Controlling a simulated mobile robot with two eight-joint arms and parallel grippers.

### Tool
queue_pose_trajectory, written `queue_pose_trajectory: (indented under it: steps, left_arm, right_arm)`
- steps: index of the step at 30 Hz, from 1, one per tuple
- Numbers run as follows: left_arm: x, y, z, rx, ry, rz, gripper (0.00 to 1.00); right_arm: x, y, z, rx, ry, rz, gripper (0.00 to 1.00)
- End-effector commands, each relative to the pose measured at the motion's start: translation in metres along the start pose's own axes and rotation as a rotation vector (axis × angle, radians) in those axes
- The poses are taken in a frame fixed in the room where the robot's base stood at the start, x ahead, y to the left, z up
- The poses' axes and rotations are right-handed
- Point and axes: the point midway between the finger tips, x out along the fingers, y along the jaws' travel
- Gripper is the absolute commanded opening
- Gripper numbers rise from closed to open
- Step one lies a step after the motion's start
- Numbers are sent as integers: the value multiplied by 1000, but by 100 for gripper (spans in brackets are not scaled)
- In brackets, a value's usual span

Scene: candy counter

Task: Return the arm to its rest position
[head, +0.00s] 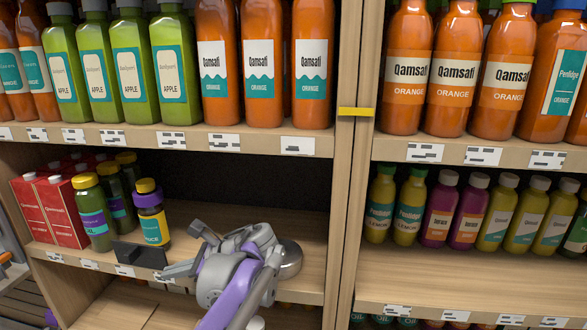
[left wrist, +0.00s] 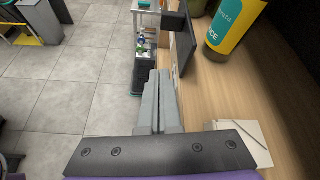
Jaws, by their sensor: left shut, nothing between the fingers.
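My left arm, grey and purple, reaches into the lower shelf compartment from the bottom middle of the head view. My left gripper (head: 168,271) is at the front of the middle shelf board (head: 297,232), to the right of a small dark panel (head: 138,255). In the left wrist view the two grey fingers (left wrist: 157,78) are shut together with nothing between them. The dark panel (left wrist: 182,45) stands just to the right of the fingertips. My right gripper is in neither view.
A wooden upright (head: 350,180) divides the shelves. Open tiled floor (left wrist: 60,90) lies left in the wrist view.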

Motion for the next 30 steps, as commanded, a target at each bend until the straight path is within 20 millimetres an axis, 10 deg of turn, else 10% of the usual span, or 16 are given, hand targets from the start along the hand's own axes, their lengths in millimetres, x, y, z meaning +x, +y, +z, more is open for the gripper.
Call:
queue_pose_trajectory:
  steps: [15, 30]
  left_arm:
    - [-8, 205, -178, -1254, 898, 412, 0]
    - [-24, 236, -215, -1575, 1063, 644, 0]
  right_arm:
    - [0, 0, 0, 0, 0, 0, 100]
    - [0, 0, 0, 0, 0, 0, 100]
